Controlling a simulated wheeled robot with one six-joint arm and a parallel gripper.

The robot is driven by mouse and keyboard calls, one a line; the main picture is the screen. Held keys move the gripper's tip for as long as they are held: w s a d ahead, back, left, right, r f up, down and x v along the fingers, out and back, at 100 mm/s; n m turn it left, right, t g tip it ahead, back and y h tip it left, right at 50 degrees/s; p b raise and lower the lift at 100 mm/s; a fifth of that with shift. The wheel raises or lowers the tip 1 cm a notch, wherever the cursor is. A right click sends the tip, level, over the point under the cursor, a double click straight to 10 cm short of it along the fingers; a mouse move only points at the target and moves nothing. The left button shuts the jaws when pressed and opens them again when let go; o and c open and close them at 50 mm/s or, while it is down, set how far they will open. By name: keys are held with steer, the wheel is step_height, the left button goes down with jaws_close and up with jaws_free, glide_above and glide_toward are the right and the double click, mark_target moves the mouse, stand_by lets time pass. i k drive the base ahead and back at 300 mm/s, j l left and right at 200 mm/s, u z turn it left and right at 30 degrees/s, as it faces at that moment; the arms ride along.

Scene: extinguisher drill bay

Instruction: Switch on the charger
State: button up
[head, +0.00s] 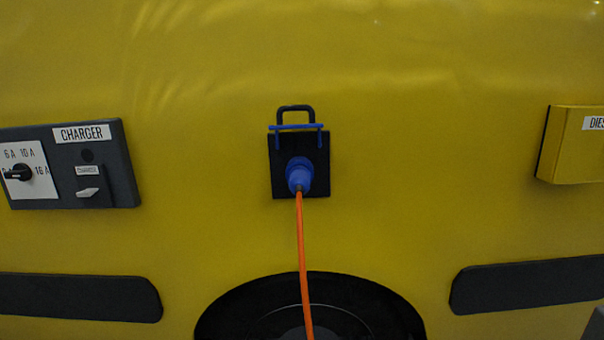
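The charger panel (115,165) is a dark grey box on the yellow vehicle side at the left, labelled CHARGER. On it, a black rotary knob (19,173) sits on a white plate with amp markings, including 6 A, 10 A and 16 A. To its right is a small switch with a pale lever (88,191) under a small label. A dark round spot, perhaps an unlit lamp, is above it. A blue plug (299,175) with an orange cable (303,260) sits in a black socket (284,188) at the middle. My gripper is not in view.
A yellow box (572,155) with a partly cut-off label projects at the right. Dark strips (75,297) run low on both sides. A black wheel (240,310) is at the bottom middle. The space before the panel looks clear.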

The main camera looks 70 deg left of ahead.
mark_target(88, 191)
steer(key=u, duration=3.1)
